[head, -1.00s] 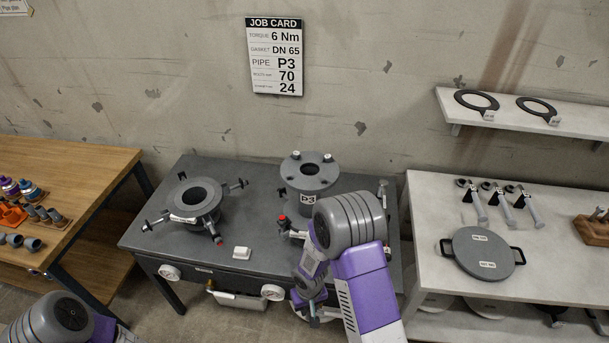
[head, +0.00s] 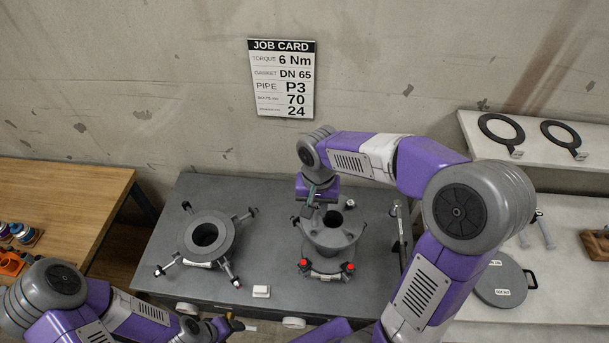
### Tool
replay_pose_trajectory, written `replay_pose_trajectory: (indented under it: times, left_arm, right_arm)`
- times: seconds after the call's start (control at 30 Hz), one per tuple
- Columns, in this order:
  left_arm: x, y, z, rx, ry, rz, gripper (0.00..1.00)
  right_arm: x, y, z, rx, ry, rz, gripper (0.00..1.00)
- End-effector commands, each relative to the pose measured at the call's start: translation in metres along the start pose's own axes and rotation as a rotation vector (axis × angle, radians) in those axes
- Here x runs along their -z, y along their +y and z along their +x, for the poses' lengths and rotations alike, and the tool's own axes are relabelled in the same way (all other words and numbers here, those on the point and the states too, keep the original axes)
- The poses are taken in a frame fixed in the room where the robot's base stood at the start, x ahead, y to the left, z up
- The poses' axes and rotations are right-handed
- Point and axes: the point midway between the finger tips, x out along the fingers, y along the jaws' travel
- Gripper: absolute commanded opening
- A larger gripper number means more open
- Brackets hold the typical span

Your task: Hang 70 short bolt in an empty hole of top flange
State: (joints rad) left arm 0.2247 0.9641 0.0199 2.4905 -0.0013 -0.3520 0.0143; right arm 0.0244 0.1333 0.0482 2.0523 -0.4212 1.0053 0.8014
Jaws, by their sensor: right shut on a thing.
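A grey flanged pipe piece stands on the dark bench, with its top flange (head: 332,237) facing up around a dark centre bore. Small bolt heads or ends show at its rim, but I cannot tell which holes are empty. My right gripper (head: 311,208) points down over the flange's back left side. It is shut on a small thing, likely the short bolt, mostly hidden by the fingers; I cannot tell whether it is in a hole. My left gripper (head: 232,325) is low at the front, near the bench edge; its jaws are unclear.
A second grey flange (head: 207,237) with clamp arms sits to the left on the bench, and a small white block (head: 261,291) lies between. The job card (head: 282,80) hangs on the wall. A wooden table (head: 60,195) stands left. Gaskets (head: 501,130) lie on the right shelf.

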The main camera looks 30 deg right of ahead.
Motion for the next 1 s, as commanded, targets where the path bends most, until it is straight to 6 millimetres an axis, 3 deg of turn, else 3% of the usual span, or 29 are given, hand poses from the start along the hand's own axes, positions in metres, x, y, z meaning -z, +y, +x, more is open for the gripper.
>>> replay_pose_trajectory:
  times: [0.17, 0.6, 1.0]
  left_arm:
    - [0.000, 0.000, -0.001, 0.000, -0.001, 0.000, 0.66]
    - [0.001, -0.009, 0.024, 0.000, -0.001, -0.001, 0.66]
    - [0.001, -0.010, 0.026, 0.000, -0.001, 0.000, 0.66]
  right_arm:
    - [-0.001, 0.003, -0.006, -0.003, 0.001, 0.010, 0.00]
    - [-0.001, 0.002, 0.029, -0.003, 0.001, 0.009, 0.00]
    - [-0.001, 0.002, 0.032, -0.002, 0.001, 0.009, 0.00]
